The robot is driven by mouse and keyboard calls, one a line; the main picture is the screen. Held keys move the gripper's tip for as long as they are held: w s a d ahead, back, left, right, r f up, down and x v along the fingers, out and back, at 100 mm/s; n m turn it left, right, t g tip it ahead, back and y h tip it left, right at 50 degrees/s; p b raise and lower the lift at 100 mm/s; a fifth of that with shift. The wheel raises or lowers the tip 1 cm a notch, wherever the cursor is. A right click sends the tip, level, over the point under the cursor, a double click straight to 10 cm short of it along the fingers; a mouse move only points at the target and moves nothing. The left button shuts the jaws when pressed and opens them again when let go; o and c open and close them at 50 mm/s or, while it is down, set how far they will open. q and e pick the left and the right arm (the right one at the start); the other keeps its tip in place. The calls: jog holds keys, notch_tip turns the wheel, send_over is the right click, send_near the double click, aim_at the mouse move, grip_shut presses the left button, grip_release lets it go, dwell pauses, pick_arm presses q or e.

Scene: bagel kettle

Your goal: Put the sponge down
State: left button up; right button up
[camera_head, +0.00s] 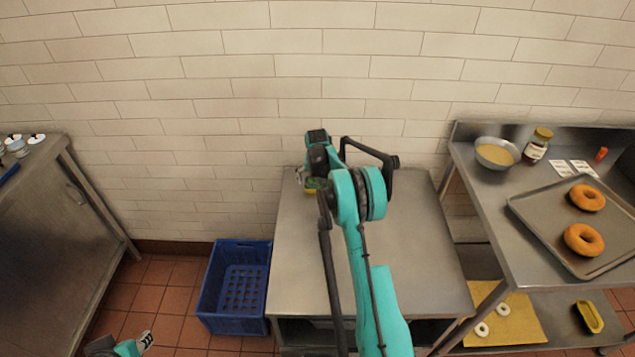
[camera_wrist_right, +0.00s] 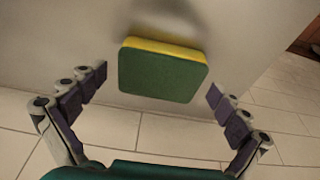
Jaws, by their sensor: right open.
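The sponge (camera_wrist_right: 163,72), green with a yellow layer, lies on the steel surface in the right wrist view, between the fingers of my right gripper (camera_wrist_right: 158,82). The fingers are spread wide, with a gap on each side of the sponge. In the head view a small green-yellow part of the sponge (camera_head: 313,184) shows at the back left of the middle steel table (camera_head: 420,260). My right gripper and arm hide the rest. My left gripper (camera_head: 146,341) is at the bottom left, low over the floor and mostly out of frame; its jaw state is unclear.
A blue crate (camera_head: 236,322) stands on the floor left of the table. On the right counter are a bowl (camera_head: 497,152), a jar (camera_head: 537,146) and a tray (camera_head: 543,205) with two bagels. A tiled wall closes the back. The middle table's right part is clear.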

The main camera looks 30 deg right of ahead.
jog(key=p+v, duration=0.3)
jog(key=v, duration=0.7)
jog(key=s+a+r+n+t, duration=0.2)
jog(key=s+a+r+n, duration=0.1)
jog(key=s+a+r, duration=1.15)
jog(key=s+a+n+t, duration=0.1)
jog(key=s+a, duration=0.4)
jog(key=s, duration=0.5)
jog(key=s+a+n+t+y, duration=0.1)
jog(key=s+a+n, duration=0.1)
jog(key=s+a, duration=0.4)
jog(key=s, duration=0.5)
jog(key=shift+s+a+y, duration=0.2)
jog(key=shift+y, duration=0.1)
